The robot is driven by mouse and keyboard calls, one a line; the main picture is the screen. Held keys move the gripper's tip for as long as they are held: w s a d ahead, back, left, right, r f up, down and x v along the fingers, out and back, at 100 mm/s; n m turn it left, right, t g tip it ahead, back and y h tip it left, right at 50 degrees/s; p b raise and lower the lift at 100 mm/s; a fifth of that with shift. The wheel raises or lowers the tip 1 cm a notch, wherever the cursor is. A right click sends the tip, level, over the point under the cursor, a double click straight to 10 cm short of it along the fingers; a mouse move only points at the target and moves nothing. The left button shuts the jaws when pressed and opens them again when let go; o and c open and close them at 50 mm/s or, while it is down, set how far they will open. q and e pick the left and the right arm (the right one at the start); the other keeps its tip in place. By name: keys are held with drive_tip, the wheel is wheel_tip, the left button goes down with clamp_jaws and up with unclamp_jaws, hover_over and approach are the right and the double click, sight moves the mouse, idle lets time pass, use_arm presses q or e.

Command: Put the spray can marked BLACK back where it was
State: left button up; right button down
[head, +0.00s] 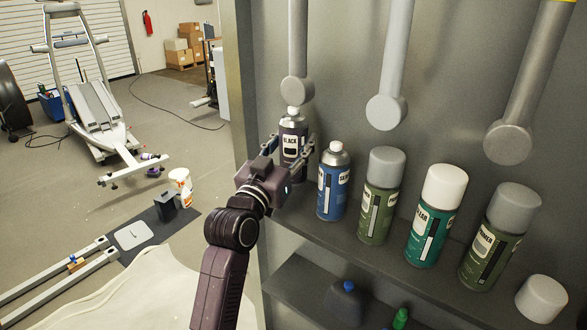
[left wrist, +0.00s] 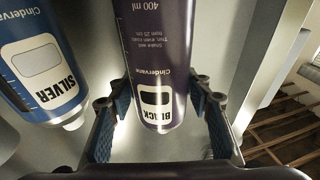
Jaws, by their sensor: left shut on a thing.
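The dark spray can marked BLACK (head: 291,150) is upright at the left end of the shelf row, held by my left gripper (head: 294,142). In the left wrist view the BLACK can (left wrist: 157,70) stands between the two blue-padded fingers (left wrist: 161,118). The blue can marked SILVER (head: 332,190) stands just right of it, and also shows in the left wrist view (left wrist: 38,65). My right gripper is out of view.
A green can (head: 379,200), a teal can (head: 434,222) and an olive can (head: 497,240) continue the row on the shelf (head: 345,250). Grey bars with round ends hang above; one (head: 297,88) is close above the BLACK can's top. A cabinet edge (head: 243,90) is at the left.

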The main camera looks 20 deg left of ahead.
sight(293, 159)
use_arm(q)
wheel_tip(293, 159, down, 5)
drive_tip(key=shift+r, duration=0.2)
drive_tip(key=shift+f, duration=0.15)
drive_tip(key=o, duration=1.1)
drive_tip(key=shift+f, duration=0.2)
drive_tip(key=o, duration=0.4)
drive_tip(key=shift+o, duration=0.2)
drive_tip(key=shift+r, duration=0.1)
drive_tip(key=shift+r, duration=0.2)
drive_tip(key=b+v, duration=0.2)
drive_tip(key=v, duration=1)
